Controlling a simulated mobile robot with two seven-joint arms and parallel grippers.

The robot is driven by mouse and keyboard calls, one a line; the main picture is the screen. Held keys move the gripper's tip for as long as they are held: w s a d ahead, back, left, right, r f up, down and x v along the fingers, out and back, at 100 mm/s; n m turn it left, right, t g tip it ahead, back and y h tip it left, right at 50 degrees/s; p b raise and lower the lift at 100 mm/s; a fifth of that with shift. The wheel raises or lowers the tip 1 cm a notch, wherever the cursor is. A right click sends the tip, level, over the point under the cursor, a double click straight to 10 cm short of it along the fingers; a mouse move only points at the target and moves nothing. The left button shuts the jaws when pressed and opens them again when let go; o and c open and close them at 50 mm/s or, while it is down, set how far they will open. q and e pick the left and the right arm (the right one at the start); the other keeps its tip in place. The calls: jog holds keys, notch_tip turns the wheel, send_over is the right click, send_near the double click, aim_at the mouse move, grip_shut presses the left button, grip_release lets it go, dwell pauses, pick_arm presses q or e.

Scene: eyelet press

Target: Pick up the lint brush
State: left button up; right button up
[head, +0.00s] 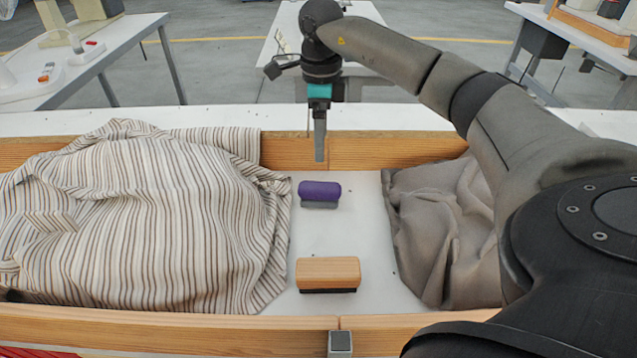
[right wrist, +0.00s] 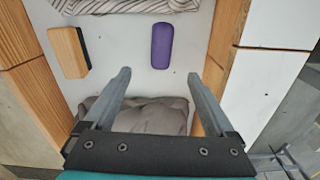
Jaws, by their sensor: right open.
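Two brush-like blocks lie on the white floor between the cloths, and I cannot tell for sure which is the lint brush. One is a rounded purple block (head: 319,190) with a grey underside; it also shows in the right wrist view (right wrist: 162,45). The other is a wooden block (head: 328,271) with a dark underside, nearer the front; it also shows in the right wrist view (right wrist: 68,52). My right gripper (head: 320,150) points down above the back wall, behind the purple block. It is open and empty, its fingers (right wrist: 160,76) apart from both blocks. My left gripper is out of view.
A striped cloth (head: 140,215) is heaped on the left and a grey-brown cloth (head: 445,235) on the right. Low wooden walls run along the back (head: 375,152) and front (head: 230,328). White floor (head: 375,225) is bare around the two blocks.

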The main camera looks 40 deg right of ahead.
jog(key=b, duration=0.3)
send_over(320, 185)
notch_tip(320, 185, down, 8)
jog(key=shift+s+a+r, duration=0.1)
jog(key=shift+s, duration=0.05)
jog(key=shift+f+b, duration=1.15)
jog(key=shift+f, duration=1.4)
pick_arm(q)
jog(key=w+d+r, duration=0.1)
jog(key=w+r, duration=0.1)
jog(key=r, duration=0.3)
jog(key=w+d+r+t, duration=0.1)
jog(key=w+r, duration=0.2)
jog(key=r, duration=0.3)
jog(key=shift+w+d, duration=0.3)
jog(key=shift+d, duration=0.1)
pick_arm(e)
jog(key=shift+w+f, duration=0.2)
jog(key=shift+f, duration=0.3)
jog(key=shift+c, duration=0.2)
grip_shut()
jog(key=shift+r, duration=0.1)
